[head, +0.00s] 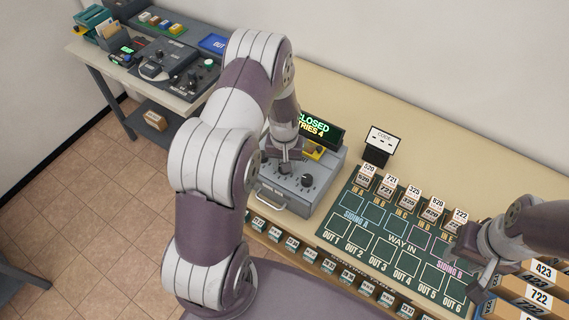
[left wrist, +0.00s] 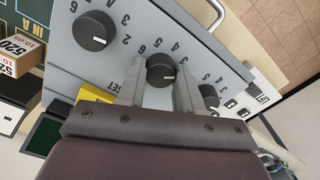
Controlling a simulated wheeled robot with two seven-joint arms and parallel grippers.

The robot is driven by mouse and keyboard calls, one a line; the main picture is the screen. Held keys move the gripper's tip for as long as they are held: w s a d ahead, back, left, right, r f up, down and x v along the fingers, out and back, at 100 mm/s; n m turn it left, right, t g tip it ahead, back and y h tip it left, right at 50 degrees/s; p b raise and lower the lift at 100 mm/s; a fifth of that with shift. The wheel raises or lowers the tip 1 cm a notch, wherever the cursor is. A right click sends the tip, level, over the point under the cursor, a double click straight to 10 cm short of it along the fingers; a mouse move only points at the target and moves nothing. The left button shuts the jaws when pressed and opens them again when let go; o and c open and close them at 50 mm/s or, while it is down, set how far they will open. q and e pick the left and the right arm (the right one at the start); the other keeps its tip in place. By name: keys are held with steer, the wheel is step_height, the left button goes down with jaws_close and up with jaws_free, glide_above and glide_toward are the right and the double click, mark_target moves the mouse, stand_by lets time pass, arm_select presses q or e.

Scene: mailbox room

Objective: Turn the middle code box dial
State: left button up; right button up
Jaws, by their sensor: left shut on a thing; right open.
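The grey code box (head: 325,187) stands on the long table, with a row of black dials on its sloped top. In the left wrist view the middle dial (left wrist: 160,71) sits between the two fingers of my left gripper (left wrist: 159,68), which is shut on it. Another dial (left wrist: 93,30) is to its left and a third (left wrist: 208,95) to its right, partly behind a finger. In the head view my left gripper (head: 286,163) covers the middle dial, while one dial (head: 307,180) shows clear. The display (head: 320,128) reads "CLOSED" and "TRIES 4". My right gripper (head: 480,278) is open and empty.
A yellow button (head: 314,150) is on the box, below the display. A "CODE" card (head: 382,141) stands behind. A green board (head: 385,238) with several numbered parcels (head: 408,201) lies to the right. Larger boxes (head: 540,272) are at the right edge, near my right arm.

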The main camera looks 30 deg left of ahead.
arm_select(q)
steer(key=shift+n, duration=1.2)
steer(key=shift+n+b, duration=0.3)
steer(key=o, duration=1)
steer(key=shift+s, duration=0.1)
steer(key=shift+o, duration=0.2)
steer(key=shift+r, duration=0.1)
steer(key=shift+r, duration=0.3)
step_height(320, 180, up, 12)
steer(key=b, duration=0.3)
